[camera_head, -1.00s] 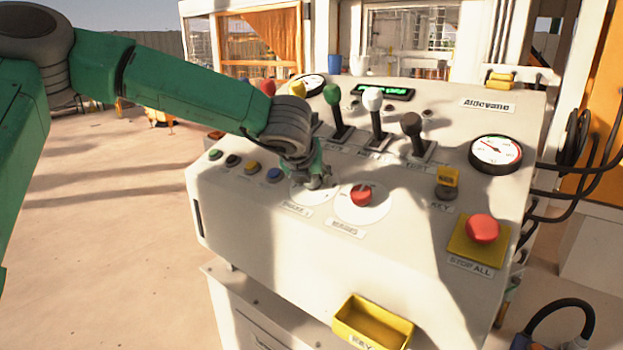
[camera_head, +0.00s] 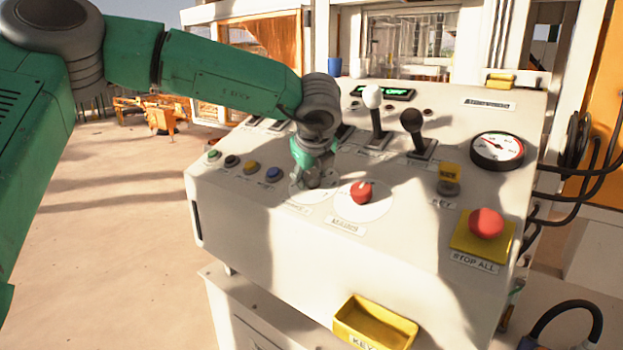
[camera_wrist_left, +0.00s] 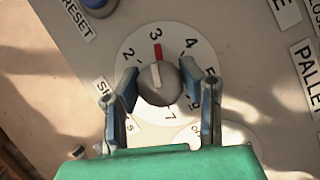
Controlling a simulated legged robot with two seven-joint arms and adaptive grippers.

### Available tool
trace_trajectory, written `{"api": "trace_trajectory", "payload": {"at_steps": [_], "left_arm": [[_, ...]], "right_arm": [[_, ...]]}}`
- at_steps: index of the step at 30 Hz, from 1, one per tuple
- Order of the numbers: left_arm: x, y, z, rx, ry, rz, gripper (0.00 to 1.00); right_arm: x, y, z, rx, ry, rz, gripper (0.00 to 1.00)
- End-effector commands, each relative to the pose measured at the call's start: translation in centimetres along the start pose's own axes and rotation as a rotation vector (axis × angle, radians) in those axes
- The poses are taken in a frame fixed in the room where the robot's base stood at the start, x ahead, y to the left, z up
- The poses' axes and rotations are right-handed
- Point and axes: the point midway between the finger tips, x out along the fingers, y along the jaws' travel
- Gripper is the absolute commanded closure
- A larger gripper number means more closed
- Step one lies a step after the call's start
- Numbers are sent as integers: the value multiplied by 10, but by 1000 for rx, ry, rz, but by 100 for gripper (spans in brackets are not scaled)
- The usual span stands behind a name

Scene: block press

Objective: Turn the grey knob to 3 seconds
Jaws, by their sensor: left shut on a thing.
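The grey knob (camera_wrist_left: 157,84) sits on a white numbered dial (camera_wrist_left: 203,48) in the left wrist view. A red mark (camera_wrist_left: 158,52) at the knob's upper edge lines up with the number 3, between 2 and 4. My left gripper (camera_wrist_left: 160,72) is shut on the knob, one finger on each side. In the head view my left gripper (camera_head: 318,180) comes down from above onto the white dial (camera_head: 297,194) and hides the knob. My right gripper is not in view.
A red knob (camera_head: 361,192) on its own dial sits just right of my gripper. Levers with a white ball (camera_head: 372,97) and a black ball (camera_head: 411,121) stand behind. A red stop button (camera_head: 486,223) and a yellow tray (camera_head: 375,325) are nearer the front.

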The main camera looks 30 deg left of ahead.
Motion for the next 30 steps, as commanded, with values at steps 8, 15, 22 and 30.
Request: {"api": "trace_trajectory", "payload": {"at_steps": [8,15,22,30], "left_arm": [[0,0,0,-49,4,22,94],[0,0,0,-52,4,23,94],[0,0,0,-52,4,22,44],[0,0,0,-51,5,21,44]], "right_arm": [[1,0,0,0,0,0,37],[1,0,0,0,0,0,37],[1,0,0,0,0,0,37],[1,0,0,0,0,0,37]]}}
